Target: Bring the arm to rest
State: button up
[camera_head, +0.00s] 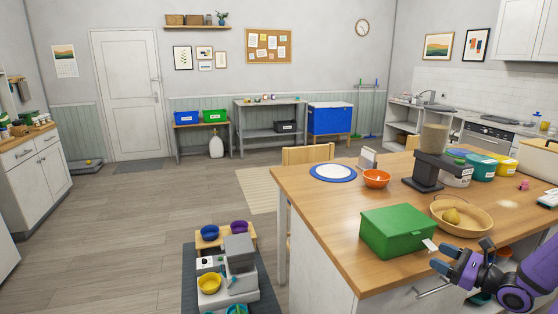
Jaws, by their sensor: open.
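My gripper (447,261) is at the lower right, on the end of my purple and grey arm (510,286). It is in front of the near edge of the wooden table (325,212), to the right of a green lidded box (398,230). Its jaws are apart, and I see nothing held between them. A white tag (430,245) on the box is just beyond the fingertips; I cannot tell whether they touch. The rest of my arm is cut off by the right edge of the view.
A basket (480,225) with a pear-like thing stands behind my gripper. An orange bowl (376,179), a blue-rimmed plate (333,173), a dark dispenser (424,180) and several tubs share the table. A feeder with bowls (240,265) stands on a floor mat. The middle floor is clear.

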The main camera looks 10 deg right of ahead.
jog(key=s+a+r+n+g, duration=0.3)
jog(key=a+r+n+g, duration=1.25)
jog(key=a, duration=0.55)
jog(key=s+a+r+n+t+h, duration=0.2)
jog(key=s+a+r+n+h, duration=0.2)
jog(key=s+r+n, duration=0.2)
jog(key=s+a+r+n+t+h, duration=0.3)
jog(key=s+r+n, duration=0.3)
jog(key=s+r, duration=0.3)
jog(key=shift+a+r+h, duration=0.4)
jog(key=shift+r+h, duration=0.3)
jog(key=shift+r, duration=0.25)
